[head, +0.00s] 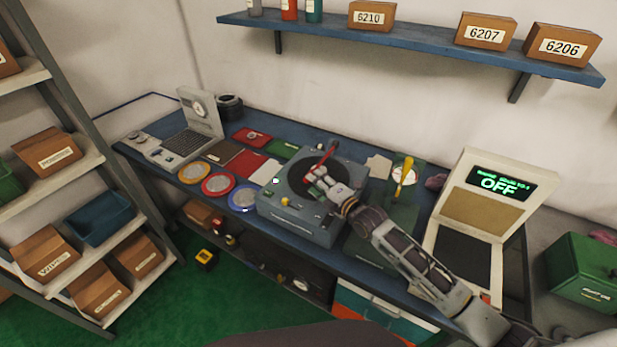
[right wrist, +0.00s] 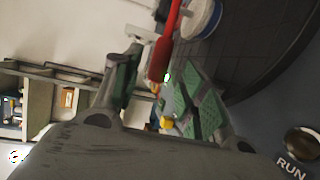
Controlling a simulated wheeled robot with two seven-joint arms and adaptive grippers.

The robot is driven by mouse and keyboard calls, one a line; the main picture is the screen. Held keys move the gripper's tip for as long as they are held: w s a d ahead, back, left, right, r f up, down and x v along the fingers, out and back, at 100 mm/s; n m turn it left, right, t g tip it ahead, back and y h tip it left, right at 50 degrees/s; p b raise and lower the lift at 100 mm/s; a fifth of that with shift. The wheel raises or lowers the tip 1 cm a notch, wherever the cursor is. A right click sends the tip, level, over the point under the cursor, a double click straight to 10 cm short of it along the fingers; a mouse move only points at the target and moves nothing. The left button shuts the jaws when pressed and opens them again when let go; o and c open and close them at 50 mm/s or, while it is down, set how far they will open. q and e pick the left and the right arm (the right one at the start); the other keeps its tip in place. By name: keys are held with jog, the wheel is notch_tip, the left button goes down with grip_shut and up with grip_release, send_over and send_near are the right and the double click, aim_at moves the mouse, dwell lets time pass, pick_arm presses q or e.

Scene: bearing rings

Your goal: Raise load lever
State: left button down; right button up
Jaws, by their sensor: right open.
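A grey-blue test machine (head: 288,211) with a dark round platter stands on the bench in the head view. A red-handled lever (head: 323,157) slants over the platter. My right gripper (head: 316,181) is open above the machine, close to the lower end of the red lever. In the right wrist view the red lever (right wrist: 165,52) shows in the space between the two spread fingers (right wrist: 160,72). I cannot tell whether a finger touches it. The round platter (right wrist: 270,60) and a RUN label (right wrist: 290,165) lie to the right there. My left gripper is not in view.
A green press with a yellow handle (head: 405,172) stands right of the machine. A display unit reading OFF (head: 497,186) stands at the bench's right end. Red, orange and blue round trays (head: 218,184) lie left of the machine. A shelf with boxes (head: 400,38) hangs above.

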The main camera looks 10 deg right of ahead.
jog(key=shift+x, duration=2.5)
grip_shut()
